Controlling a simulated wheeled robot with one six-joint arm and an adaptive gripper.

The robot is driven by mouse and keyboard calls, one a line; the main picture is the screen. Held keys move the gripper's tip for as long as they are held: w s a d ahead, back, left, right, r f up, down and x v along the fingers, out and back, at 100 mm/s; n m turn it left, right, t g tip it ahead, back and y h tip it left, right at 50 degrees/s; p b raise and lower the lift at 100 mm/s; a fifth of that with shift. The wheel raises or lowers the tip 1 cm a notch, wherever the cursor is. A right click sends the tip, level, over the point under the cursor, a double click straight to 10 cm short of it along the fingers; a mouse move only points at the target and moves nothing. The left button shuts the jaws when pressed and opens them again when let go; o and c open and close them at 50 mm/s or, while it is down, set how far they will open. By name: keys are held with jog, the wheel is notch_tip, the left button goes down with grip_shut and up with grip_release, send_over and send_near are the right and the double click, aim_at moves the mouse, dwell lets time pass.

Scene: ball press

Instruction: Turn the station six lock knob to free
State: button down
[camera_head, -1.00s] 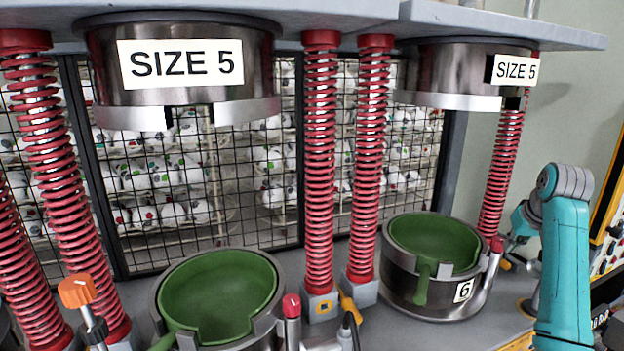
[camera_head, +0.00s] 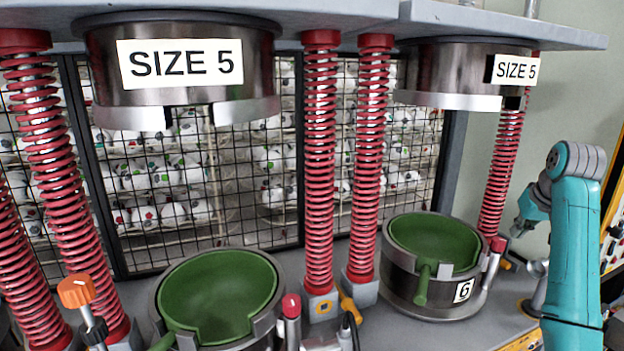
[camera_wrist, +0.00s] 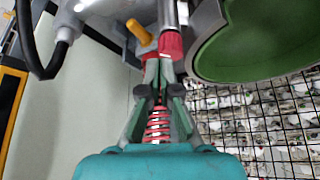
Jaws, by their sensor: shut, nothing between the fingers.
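The station six mould cup (camera_head: 432,285) has a green bowl and a "6" label, and stands at the right in the head view. A grey post with a red-capped knob (camera_head: 498,244) stands on its right side; I take this as the lock knob. In the wrist view, a red knob (camera_wrist: 171,45) with a small pale mark lies just beyond the tips of my gripper (camera_wrist: 164,68). My gripper is shut and empty; whether its tips touch the knob I cannot tell.
The station six press head (camera_head: 462,75) hangs above the cup. Red springs (camera_head: 368,160) stand left of it, another behind it to the right. A neighbouring cup (camera_head: 225,290) stands left.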

aim_at(498, 244)
jog(key=shift+r, duration=0.85)
notch_tip(498, 244, down, 6)
jog(key=w+a, duration=0.1)
jog(key=a, duration=0.1)
jog(key=shift+a, duration=0.35)
jog(key=shift+w+d, duration=0.1)
dwell(0.7)
jog(key=shift+s+d, duration=0.25)
jog(key=shift+d, duration=0.4)
jog(key=shift+d, duration=0.55)
dwell(0.4)
jog(key=shift+s, duration=0.15)
